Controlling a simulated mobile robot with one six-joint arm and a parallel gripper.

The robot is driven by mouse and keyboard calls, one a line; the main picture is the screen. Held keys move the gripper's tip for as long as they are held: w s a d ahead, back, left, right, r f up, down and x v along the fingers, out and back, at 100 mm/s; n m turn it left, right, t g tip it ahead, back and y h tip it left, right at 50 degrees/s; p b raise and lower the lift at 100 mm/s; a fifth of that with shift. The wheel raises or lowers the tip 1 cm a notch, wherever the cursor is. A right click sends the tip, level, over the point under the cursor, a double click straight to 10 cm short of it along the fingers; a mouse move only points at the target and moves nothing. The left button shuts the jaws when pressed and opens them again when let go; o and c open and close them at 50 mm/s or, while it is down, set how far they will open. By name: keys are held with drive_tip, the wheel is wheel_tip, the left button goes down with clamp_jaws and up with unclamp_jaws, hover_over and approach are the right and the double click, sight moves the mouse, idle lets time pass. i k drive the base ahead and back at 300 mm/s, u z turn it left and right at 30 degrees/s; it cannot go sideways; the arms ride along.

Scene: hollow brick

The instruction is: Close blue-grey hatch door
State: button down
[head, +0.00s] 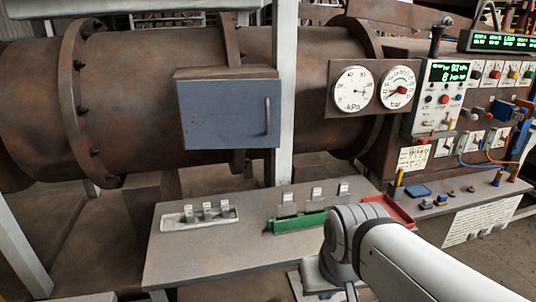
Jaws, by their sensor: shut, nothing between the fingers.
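The blue-grey hatch door (225,116) is on the front of a rusty brown box on the large pipe, left of the middle in the head view. A vertical bar handle (267,116) is near its right edge. The door covers the front of the box, and no interior shows. I cannot tell whether a small gap remains at its edges. My arm comes in from the lower right, with its wrist over the front of the bench, below and right of the door and apart from it. My gripper's fingers cannot be made out.
A grey bench (215,255) below the door carries a white tray (199,216), a green tray (298,222) and a red tray (391,209). A pale post (285,90) stands just right of the door. Two gauges (354,88) and a control panel (440,97) are farther right.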

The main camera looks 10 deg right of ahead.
sight(223, 113)
drive_tip(key=k, duration=0.85)
drive_tip(key=z, duration=0.4)
drive_tip(key=i, duration=1.55)
drive_tip(key=u, duration=0.1)
